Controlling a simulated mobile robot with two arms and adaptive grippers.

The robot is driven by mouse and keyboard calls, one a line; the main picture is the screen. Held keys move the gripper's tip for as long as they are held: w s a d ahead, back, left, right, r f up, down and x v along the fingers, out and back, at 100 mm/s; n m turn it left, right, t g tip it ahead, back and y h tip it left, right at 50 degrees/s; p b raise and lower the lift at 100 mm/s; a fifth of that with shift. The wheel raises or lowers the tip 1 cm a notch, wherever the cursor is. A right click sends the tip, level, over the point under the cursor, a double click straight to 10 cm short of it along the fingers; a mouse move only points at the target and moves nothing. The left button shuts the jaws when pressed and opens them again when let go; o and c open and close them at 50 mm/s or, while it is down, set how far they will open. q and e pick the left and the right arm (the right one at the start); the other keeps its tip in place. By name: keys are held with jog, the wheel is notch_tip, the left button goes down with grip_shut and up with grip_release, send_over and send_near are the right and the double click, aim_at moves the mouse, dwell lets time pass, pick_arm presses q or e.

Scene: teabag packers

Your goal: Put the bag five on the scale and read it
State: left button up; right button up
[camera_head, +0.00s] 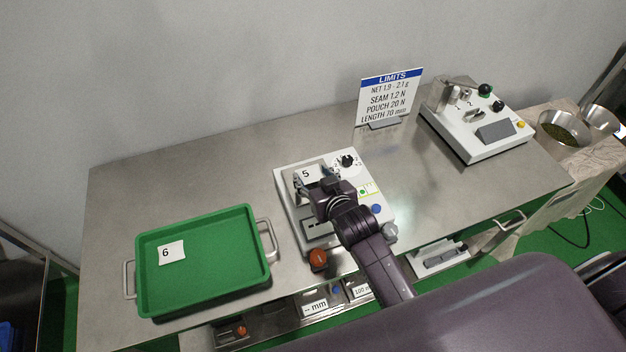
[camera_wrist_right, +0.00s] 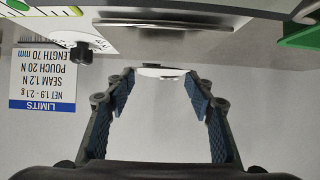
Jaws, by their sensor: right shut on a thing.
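Bag five, a white packet marked 5 (camera_head: 306,174), is at the white instrument (camera_head: 286,206) in the middle of the table. My right gripper (camera_head: 313,188) is over that instrument, shut on the bag. In the right wrist view the bag (camera_wrist_right: 160,72) shows as a thin pale strip between the fingertips. I cannot tell whether the bag touches the instrument's plate (camera_wrist_right: 180,23). The instrument has a black knob, a blue button and a red-orange knob. My gripper and arm hide part of it. My left gripper is not in view.
A green tray (camera_head: 212,290) holding a bag marked 6 (camera_head: 171,252) is at the left. A limits sign (camera_head: 390,97) stands at the back. A second white device (camera_head: 478,150) is at the back right, with metal bowls (camera_head: 562,128) beyond. Open steel table lies behind the tray.

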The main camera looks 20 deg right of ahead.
notch_tip(320, 180, down, 2)
jog(key=shift+f, duration=0.1)
jog(key=o, duration=0.7)
jog(key=b+v, duration=0.1)
jog(key=v, duration=1.1)
